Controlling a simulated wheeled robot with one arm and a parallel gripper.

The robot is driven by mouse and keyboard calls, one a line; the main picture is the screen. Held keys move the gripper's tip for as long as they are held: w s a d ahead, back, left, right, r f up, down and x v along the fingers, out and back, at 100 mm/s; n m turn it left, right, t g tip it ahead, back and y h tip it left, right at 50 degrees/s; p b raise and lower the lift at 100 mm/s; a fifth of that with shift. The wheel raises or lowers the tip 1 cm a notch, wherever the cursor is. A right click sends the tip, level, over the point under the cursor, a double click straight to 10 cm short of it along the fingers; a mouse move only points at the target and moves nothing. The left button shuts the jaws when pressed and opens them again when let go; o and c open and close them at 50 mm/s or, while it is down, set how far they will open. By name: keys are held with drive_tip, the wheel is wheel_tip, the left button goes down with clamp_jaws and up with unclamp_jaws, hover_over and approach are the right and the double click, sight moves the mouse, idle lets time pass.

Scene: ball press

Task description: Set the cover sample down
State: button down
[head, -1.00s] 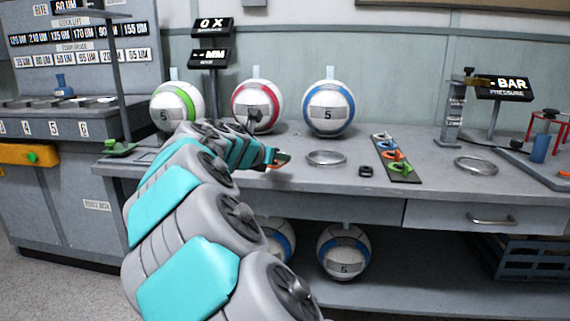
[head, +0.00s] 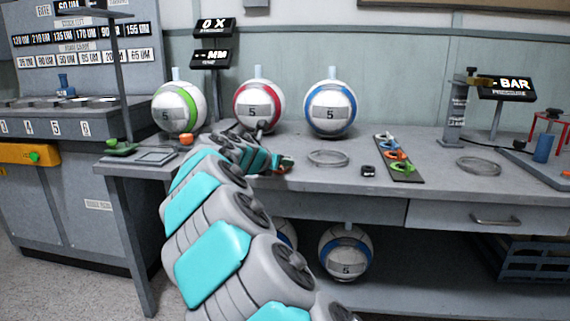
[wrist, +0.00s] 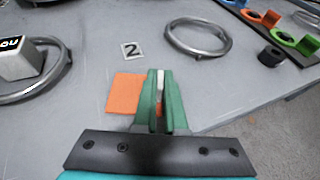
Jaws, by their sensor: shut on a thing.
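My gripper (wrist: 162,88) points down at the bench in the wrist view, its green fingers closed on a thin piece, the cover sample (wrist: 160,80). Only a narrow white edge with some orange-red below it shows between the fingers; the rest is hidden. A flat orange square (wrist: 124,94) lies just left of the fingers. I cannot tell whether the sample touches the bench. In the head view my gripper (head: 284,164) is low over the bench (head: 310,185), left of a metal ring (head: 328,158).
A small black piece (head: 368,171) and a strip of coloured clips (head: 398,165) lie to the right. Red (head: 259,106), blue (head: 329,108) and green (head: 179,106) balls stand behind.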

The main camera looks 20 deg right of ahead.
drive_tip(key=c, duration=1)
unclamp_jaws()
drive_tip(key=shift+a+r, duration=0.1)
drive_tip(key=shift+a, duration=0.05)
drive_tip(key=v, duration=1.1)
drive_tip(key=shift+s+a+p, duration=0.25)
drive_tip(key=shift+s+p, duration=0.05)
drive_tip(key=shift+p, duration=0.05)
